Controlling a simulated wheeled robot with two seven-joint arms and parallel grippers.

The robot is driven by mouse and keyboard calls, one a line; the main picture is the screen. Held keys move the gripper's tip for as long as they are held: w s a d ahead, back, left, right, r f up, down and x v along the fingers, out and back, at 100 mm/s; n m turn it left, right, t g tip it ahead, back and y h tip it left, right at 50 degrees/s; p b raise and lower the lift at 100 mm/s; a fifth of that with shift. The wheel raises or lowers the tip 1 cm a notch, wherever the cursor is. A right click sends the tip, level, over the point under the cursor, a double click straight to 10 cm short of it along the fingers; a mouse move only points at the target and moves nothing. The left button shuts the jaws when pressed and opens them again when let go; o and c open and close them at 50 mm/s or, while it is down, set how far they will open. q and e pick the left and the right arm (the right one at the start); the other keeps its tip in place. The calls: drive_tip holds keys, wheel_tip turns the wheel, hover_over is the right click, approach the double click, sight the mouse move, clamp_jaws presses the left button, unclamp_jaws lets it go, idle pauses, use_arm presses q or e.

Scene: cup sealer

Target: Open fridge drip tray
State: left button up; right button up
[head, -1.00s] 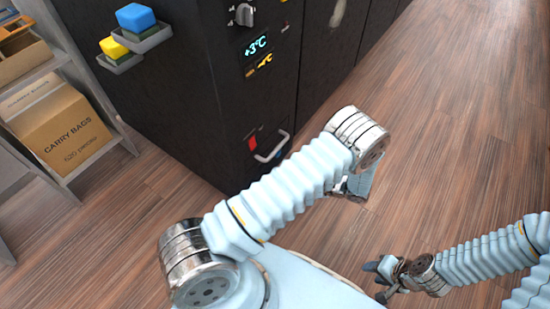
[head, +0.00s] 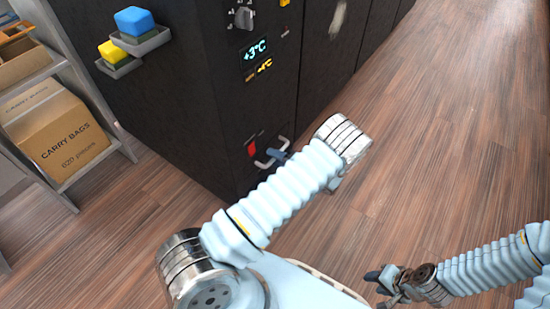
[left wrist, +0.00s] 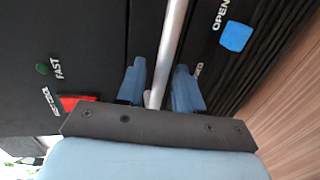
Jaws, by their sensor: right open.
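The black fridge (head: 265,105) has a light metal bar handle (head: 270,158) low on its front, beside a red switch (head: 252,148). I cannot tell the outline of the drip tray itself. My left gripper (head: 278,153) is at this handle, mostly hidden behind my arm in the head view. In the left wrist view, the handle (left wrist: 168,55) runs between my left gripper's two blue fingers (left wrist: 158,88), which stand apart on either side of it. A blue button (left wrist: 235,36) marked OPEN is near it. My right gripper (head: 377,280) is open and empty above the floor.
A grey shelf (head: 85,85) with a carry bags box (head: 65,138) stands at the left. Blue (head: 135,20) and yellow (head: 112,51) sponges sit in small holders on the fridge's side. The wooden floor (head: 450,130) in front is clear.

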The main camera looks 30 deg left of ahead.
use_arm(q)
drive_tip(key=shift+a, duration=0.15)
clamp_jaws()
idle(0.4)
